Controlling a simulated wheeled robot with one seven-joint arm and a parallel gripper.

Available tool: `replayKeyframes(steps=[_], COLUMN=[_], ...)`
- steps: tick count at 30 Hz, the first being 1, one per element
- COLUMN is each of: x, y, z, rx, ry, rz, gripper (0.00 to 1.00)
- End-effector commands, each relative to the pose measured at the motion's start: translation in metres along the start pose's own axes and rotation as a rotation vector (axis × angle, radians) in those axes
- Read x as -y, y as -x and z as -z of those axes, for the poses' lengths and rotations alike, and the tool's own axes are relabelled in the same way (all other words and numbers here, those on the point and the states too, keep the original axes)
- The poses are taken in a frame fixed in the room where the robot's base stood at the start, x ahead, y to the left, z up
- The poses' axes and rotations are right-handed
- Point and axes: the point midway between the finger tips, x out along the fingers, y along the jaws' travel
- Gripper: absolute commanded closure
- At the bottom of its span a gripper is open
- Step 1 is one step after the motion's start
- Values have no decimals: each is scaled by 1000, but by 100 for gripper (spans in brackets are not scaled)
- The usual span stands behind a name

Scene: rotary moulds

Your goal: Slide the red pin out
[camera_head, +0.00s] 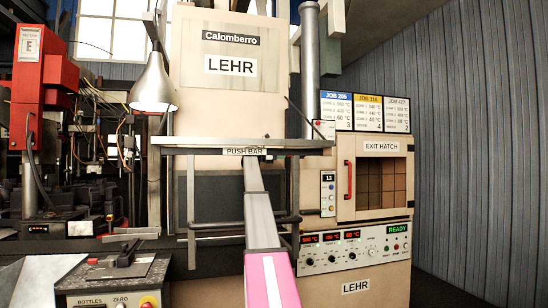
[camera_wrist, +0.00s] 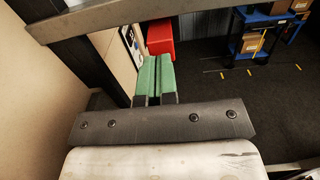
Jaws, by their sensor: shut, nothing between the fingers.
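My gripper (camera_wrist: 153,60) shows in the wrist view. Its two green fingers lie side by side, shut and empty. In the head view I cannot make out the fingers near the push bar (camera_head: 215,142). No red pin can be clearly identified in either view. A red block-like thing (camera_wrist: 160,36) shows just past my fingertips in the wrist view; I cannot tell whether it is the pin or how far off it is. The cream lehr (camera_head: 208,110) stands ahead in the head view, with a red handle (camera_head: 349,179) on its exit hatch (camera_head: 383,152).
In the wrist view a grey beam (camera_wrist: 110,12) crosses above my fingers, and a cream wall (camera_wrist: 40,120) is at left. A blue shelf (camera_wrist: 252,40) with boxes stands at right over dark floor. In the head view a red machine (camera_head: 45,70) is at left.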

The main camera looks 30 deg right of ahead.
Motion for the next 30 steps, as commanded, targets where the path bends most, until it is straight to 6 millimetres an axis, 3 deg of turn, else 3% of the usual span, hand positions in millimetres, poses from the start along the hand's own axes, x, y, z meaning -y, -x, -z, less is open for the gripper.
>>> replayKeyframes(steps=[16,24,30], x=[0,0,0], y=[-11,-47,-50], z=[0,0,0], rx=[0,1,1], ry=[0,0,0], rz=[0,1,0], gripper=[100,100,100])
